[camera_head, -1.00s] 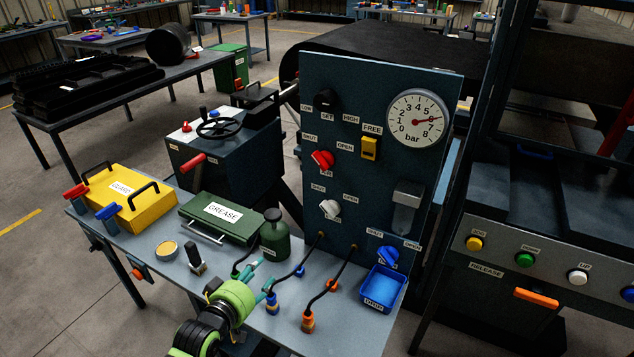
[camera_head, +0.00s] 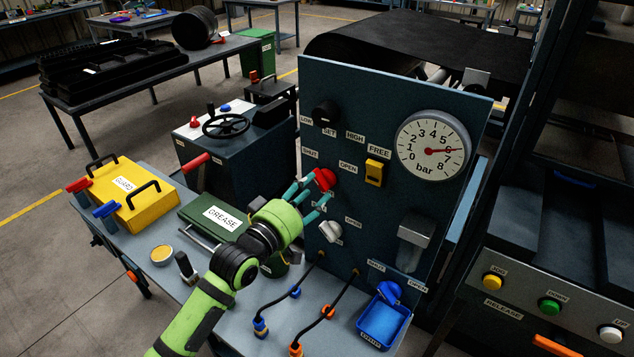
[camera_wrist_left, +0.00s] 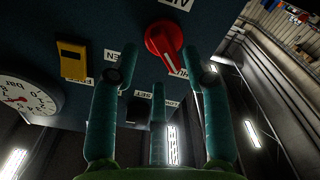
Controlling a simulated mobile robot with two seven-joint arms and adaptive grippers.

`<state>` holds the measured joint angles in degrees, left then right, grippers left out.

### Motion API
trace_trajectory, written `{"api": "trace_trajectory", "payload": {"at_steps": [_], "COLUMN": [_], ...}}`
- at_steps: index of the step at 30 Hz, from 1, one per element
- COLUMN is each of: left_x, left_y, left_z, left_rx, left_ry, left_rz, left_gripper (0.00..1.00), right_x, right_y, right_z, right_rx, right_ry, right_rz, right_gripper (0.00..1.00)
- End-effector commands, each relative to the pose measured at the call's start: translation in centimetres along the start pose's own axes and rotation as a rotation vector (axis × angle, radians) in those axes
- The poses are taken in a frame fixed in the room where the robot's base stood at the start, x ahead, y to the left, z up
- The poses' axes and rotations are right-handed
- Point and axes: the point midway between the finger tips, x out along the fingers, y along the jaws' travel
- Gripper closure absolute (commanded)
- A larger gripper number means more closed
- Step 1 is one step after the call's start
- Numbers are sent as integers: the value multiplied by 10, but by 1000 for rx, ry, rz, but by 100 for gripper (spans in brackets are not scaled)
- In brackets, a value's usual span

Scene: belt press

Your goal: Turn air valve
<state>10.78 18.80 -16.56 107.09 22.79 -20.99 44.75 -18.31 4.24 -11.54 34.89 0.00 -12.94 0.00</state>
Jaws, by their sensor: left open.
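The red valve knob (camera_head: 325,179) is on the upright dark panel (camera_head: 345,95), between SHUT and OPEN labels. It also shows in the left wrist view (camera_wrist_left: 160,46), its handle slanted toward a white label. My left gripper (camera_head: 312,196) is at the panel, with teal fingers spread and pointing at the red knob. In the left wrist view its fingers (camera_wrist_left: 160,68) are apart, two of them to either side of the knob's lower part. Whether they touch the knob, I cannot tell. The left hand hides part of the panel below the knob. My right gripper is not in view.
A grey knob (camera_head: 330,232) sits just below the hand, and a yellow switch (camera_head: 374,173) to the right. A round gauge (camera_head: 432,146) is at upper right. The green grease box (camera_head: 205,215) and a blue bin (camera_head: 383,322) stand on the bench.

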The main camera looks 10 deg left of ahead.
Motion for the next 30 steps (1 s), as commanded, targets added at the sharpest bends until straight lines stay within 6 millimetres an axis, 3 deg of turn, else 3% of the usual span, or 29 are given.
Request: {"api": "trace_trajectory", "payload": {"at_steps": [6, 11, 15, 16, 19, 20, 30], "left_x": [20, 24, 24, 24, 23, 23, 23], "left_y": [0, 0, 0, 0, 0, 0, 0], "left_z": [-1, 0, 0, 0, 0, 0, 0], "left_rx": [1, 1, 1, 1, 1, 1, 14], "left_ry": [1, 0, 0, 0, 0, 0, 0], "left_rz": [0, 0, 0, 0, 0, 0, -1], "left_gripper": [52, 52, 52, 56, 96, 100, 100], "right_x": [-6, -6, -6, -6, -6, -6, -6], "right_y": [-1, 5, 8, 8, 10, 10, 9], "right_z": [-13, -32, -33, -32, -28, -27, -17], "right_rx": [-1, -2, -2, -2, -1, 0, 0], "right_ry": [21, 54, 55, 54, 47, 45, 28], "right_rz": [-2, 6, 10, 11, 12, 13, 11], "right_gripper": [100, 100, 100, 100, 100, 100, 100]}}
